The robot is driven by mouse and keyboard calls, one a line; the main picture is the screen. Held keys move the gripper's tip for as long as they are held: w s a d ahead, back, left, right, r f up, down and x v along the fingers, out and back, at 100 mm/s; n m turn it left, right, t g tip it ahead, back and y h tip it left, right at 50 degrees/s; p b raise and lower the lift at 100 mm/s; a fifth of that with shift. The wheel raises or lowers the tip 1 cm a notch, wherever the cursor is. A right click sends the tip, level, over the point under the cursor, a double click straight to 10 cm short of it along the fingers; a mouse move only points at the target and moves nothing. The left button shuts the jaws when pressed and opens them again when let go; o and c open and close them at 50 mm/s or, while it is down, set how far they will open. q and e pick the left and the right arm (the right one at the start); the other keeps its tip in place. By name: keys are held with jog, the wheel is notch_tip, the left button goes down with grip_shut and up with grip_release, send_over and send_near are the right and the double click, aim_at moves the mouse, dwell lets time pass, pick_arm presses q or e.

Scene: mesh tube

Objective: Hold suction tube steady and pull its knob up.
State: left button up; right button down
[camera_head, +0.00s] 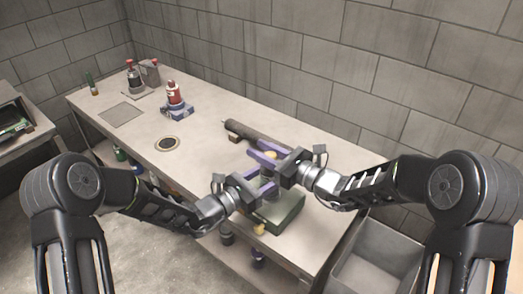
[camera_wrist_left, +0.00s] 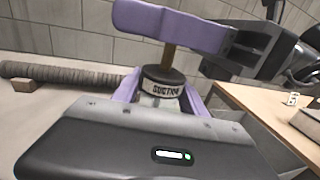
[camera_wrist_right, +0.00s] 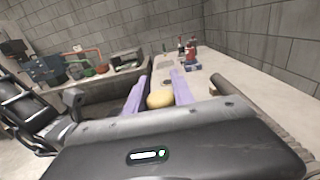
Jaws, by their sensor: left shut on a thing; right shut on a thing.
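The suction tube stands upright; its dark cap and "SUCTION" label (camera_wrist_left: 163,88) show in the left wrist view. A thin brown rod (camera_wrist_left: 168,55) sticks up from the cap. My left gripper (camera_head: 264,186) is shut around the tube's upper body, with a purple finger on each side. My right gripper (camera_head: 265,159) is just above, shut on the knob. The yellowish knob (camera_wrist_right: 160,99) shows between its purple fingers in the right wrist view. In the left wrist view, the right fingers hide the knob at the rod's top. The tube's lower part is mostly hidden in the head view.
A green box (camera_head: 282,215) sits by the tube near the table's front edge. A ribbed grey hose (camera_head: 253,132) lies behind the grippers. A red bottle (camera_head: 173,94) on a blue base stands farther left. A grey bin (camera_head: 378,262) is at the right.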

jog(key=shift+r, duration=0.1)
dwell(0.7)
pick_arm(q)
jog(key=shift+a+f, duration=0.1)
pick_arm(e)
notch_tip(320, 180, up, 5)
jog(key=shift+r, duration=0.2)
jog(key=c, duration=1.1)
grip_release()
jog(key=shift+o, duration=0.2)
jog(key=shift+d+f, duration=0.1)
jog(key=v, duration=1.2)
